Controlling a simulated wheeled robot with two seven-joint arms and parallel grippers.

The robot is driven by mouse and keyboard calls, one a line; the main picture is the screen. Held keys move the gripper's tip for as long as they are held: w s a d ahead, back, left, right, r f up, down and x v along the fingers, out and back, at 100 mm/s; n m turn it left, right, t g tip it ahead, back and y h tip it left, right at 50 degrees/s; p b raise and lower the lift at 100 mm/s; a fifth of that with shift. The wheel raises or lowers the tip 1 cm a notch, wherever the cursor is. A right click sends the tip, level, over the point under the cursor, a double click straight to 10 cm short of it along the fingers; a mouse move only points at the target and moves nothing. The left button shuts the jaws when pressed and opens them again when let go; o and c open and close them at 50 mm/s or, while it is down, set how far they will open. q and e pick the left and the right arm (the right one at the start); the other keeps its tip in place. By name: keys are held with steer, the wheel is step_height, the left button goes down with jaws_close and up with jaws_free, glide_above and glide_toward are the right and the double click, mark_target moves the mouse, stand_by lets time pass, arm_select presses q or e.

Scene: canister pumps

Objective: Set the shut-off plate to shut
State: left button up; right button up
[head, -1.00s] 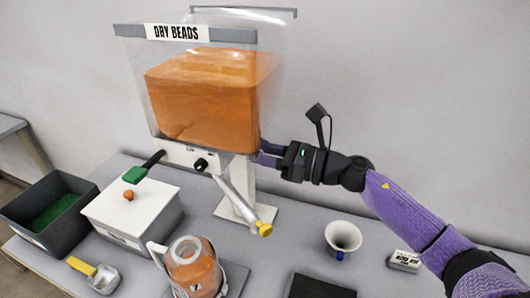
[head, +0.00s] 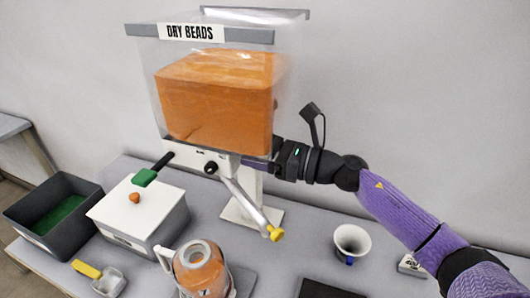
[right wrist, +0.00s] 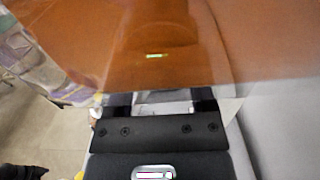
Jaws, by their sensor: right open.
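The bead dispenser (head: 215,100) is a clear hopper of orange beads on a white body (head: 190,157). A black rod with a green tab (head: 145,177) sticks out at the body's left; I cannot tell for sure whether this is the shut-off plate. A black knob (head: 211,168) is on the front, and a silver tube with a yellow tip (head: 276,234) slants down. My right gripper (head: 254,164) is under the hopper's right side, its fingertips partly hidden. In the right wrist view the open fingers (right wrist: 160,103) reach below the orange hopper, with a pale part between them, contact unclear.
A white-lidded box (head: 120,215) and a dark bin with a green bottom (head: 30,222) stand left. A jug of orange beads (head: 197,270) stands in front, beside a scoop (head: 108,284). A white funnel-shaped cup (head: 351,241) stands right. The wall is close behind.

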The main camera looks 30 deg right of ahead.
steer(key=v, duration=0.9)
steer(key=shift+s+d+b, duration=0.25)
steer(key=shift+s+b, duration=0.05)
steer(key=shift+b, duration=0.15)
